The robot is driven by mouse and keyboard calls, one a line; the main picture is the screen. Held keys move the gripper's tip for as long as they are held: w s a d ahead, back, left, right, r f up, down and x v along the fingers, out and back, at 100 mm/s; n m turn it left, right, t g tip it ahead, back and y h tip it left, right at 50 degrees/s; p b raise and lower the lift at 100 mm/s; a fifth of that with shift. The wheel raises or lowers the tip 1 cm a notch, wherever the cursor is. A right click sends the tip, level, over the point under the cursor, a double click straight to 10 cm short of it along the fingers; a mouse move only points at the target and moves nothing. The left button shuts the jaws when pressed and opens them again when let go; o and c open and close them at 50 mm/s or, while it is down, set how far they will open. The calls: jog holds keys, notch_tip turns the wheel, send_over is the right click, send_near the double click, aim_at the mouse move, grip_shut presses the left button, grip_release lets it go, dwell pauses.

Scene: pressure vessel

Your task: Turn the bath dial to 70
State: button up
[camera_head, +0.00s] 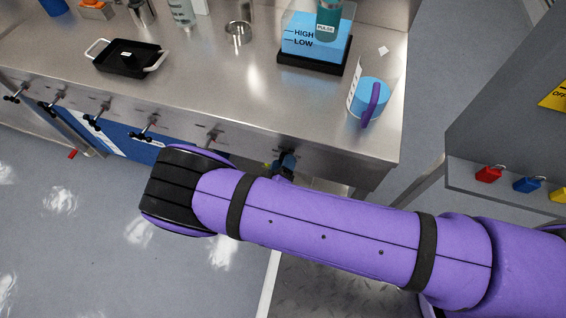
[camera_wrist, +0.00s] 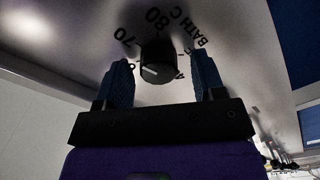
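The bath dial is a round black knob (camera_wrist: 158,58) on the metal front panel, seen in the wrist view. A short white mark shows on the left part of its face. The numbers 70 and 80 and the lettering BATH C are printed around it, with 70 at upper left and 80 above. My gripper (camera_wrist: 160,72) has its two blue fingers apart, one on each side of the dial, with gaps visible. In the head view my gripper (camera_head: 284,163) is at the bench front near the right end, mostly hidden behind my purple arm. The dial is not discernible there.
Several valve handles (camera_head: 97,119) stick out along the bench front to the left. On the bench (camera_head: 190,85) are a black tray (camera_head: 128,58), a blue-filled tank (camera_head: 316,47) and a clear jug (camera_head: 374,92). A panel with padlocks (camera_head: 488,174) stands at right.

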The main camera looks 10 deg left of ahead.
jog(key=s, duration=1)
jog(key=shift+s+a, duration=0.4)
jog(key=shift+a, duration=0.05)
dwell(0.3)
